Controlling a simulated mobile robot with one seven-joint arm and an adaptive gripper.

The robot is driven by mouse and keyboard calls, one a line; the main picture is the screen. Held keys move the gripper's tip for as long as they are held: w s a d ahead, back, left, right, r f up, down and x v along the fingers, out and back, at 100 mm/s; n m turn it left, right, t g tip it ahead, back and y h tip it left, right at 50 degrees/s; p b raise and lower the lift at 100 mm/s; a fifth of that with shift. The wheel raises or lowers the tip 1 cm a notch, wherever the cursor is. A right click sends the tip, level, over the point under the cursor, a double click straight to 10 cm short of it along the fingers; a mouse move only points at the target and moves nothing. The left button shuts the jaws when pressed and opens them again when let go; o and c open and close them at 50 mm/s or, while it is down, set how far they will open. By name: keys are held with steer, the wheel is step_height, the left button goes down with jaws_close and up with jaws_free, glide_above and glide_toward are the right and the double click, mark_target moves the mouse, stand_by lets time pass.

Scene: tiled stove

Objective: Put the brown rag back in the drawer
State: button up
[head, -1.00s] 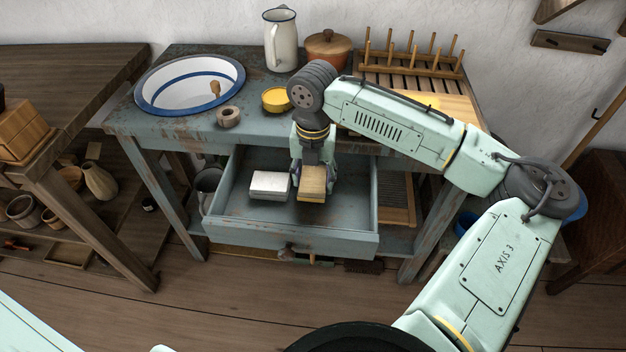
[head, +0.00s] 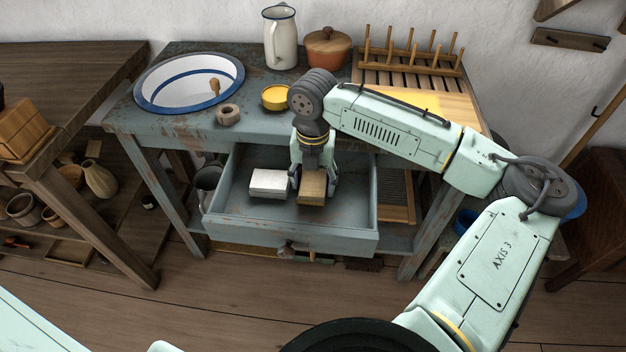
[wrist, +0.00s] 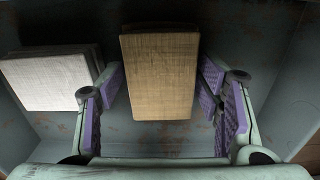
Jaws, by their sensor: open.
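The brown rag (head: 312,187), a folded block of cloth, lies in the open drawer (head: 345,222) under the worn blue-grey table. In the wrist view the rag (wrist: 160,75) sits between the purple-padded fingers, with a gap on both sides. My gripper (head: 314,184) is open and points down into the drawer around the rag. A folded white cloth (head: 268,183) lies to the left of the rag; in the wrist view it (wrist: 48,80) is close to the left finger. The rag's underside is hidden.
On the table (head: 180,128) stand a blue-rimmed basin (head: 190,85), a white jug (head: 280,40), a lidded pot (head: 327,48), a yellow bowl (head: 275,97) and a wooden rack (head: 410,58). The drawer's front and right side have bare floor.

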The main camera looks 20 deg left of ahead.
mark_target(313, 181)
step_height(313, 181, up, 12)
steer(key=b, duration=0.1)
steer(key=shift+b, duration=0.35)
steer(key=shift+r, duration=0.1)
